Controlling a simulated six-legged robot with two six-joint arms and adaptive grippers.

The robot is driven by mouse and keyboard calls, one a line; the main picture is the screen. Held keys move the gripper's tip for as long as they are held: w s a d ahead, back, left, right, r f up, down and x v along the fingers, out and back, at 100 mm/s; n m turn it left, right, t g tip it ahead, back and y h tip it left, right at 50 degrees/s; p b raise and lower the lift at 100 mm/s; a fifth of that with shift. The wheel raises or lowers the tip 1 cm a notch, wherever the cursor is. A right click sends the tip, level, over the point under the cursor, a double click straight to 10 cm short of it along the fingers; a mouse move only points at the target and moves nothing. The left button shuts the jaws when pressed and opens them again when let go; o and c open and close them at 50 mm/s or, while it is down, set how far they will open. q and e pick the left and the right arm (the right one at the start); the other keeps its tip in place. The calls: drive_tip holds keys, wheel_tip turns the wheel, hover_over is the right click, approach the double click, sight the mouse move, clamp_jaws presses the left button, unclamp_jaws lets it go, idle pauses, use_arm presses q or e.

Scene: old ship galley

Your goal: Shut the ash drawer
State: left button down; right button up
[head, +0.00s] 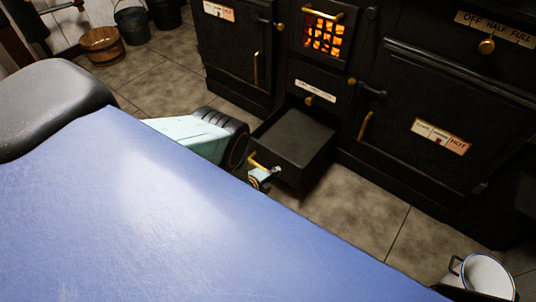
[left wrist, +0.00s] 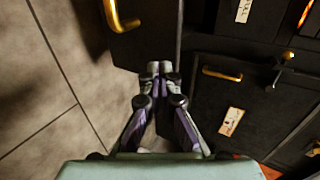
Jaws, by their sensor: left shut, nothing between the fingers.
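The ash drawer (head: 283,151) is a black, shallow drawer low in the black stove, standing well out from it, with a brass handle on its front. My left gripper (head: 263,178) is shut and empty, close to the handle end of the drawer. In the left wrist view the closed fingertips (left wrist: 160,68) lie at the edge of the dark drawer (left wrist: 151,42), and its brass handle (left wrist: 122,18) is above and left of them. I cannot tell whether they touch it. My right gripper is not in view.
The glowing fire grate (head: 323,36) is above the drawer. Oven doors with brass handles flank it, the right door (head: 430,110) and the left door (head: 235,55). A white pot (head: 486,275) is at bottom right. Buckets, one wooden (head: 102,44), stand far left. Tiled floor around the drawer is clear.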

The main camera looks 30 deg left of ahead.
sight(288, 162)
use_arm(q)
drive_tip(key=w+b, duration=0.1)
drive_tip(key=w, duration=0.2)
drive_tip(key=shift+w+d+f+b, duration=0.2)
drive_tip(key=shift+w+f+b, duration=0.15)
drive_tip(key=shift+f, duration=0.05)
drive_tip(key=shift+w+r, duration=0.1)
drive_tip(key=shift+w, duration=0.55)
drive_tip(key=shift+w+d, duration=0.1)
